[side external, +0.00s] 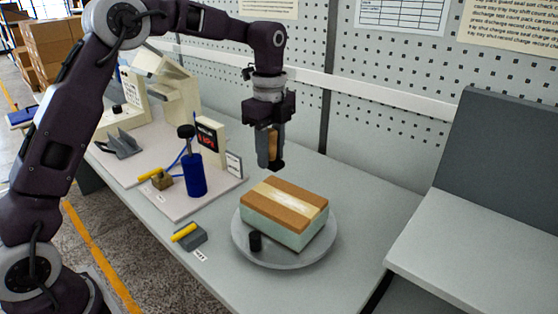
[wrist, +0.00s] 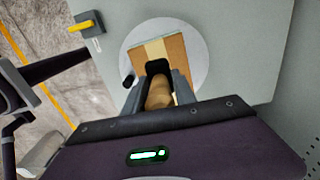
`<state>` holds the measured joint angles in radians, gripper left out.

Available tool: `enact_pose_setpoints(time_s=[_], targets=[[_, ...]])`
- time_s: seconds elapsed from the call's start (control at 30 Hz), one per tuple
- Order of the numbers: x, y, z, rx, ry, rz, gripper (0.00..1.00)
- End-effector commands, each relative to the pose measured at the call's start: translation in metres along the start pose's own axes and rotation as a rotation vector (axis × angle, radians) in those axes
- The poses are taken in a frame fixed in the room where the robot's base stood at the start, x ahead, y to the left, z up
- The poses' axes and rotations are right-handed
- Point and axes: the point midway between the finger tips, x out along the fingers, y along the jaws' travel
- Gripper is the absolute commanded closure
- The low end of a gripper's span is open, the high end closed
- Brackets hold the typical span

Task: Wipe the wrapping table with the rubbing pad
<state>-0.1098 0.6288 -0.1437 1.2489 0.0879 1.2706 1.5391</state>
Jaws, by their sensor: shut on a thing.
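My gripper (side external: 270,160) points down above the back left part of the box. It is shut on a tan-handled tool (side external: 273,142) with a black lower end. The tool also shows between the fingers in the wrist view (wrist: 159,93). I cannot tell for certain whether it is the rubbing pad. The tool is in the air, apart from the box. A round grey plate (side external: 245,252), perhaps the wrapping table, lies on the bench. On it sits a pale green box (side external: 270,229) with a brown top and a cream strip. A black knob (side external: 255,241) stands at the plate's front left.
A grey block with a yellow bar (side external: 188,237) lies left of the plate. A blue bottle (side external: 194,175) and a small sign (side external: 211,140) stand on a board behind it. A perforated wall panel (side external: 385,120) runs along the back. The front bench surface is clear.

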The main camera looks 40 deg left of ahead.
Motion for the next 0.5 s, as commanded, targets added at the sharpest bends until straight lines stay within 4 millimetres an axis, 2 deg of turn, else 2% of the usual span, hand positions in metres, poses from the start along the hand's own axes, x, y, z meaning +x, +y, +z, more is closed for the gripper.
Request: enact_pose_setpoints(time_s=[0.5], targets=[[0.044, 0.0, -0.001, -0.001, 0.0, 0.0, 1.0]])
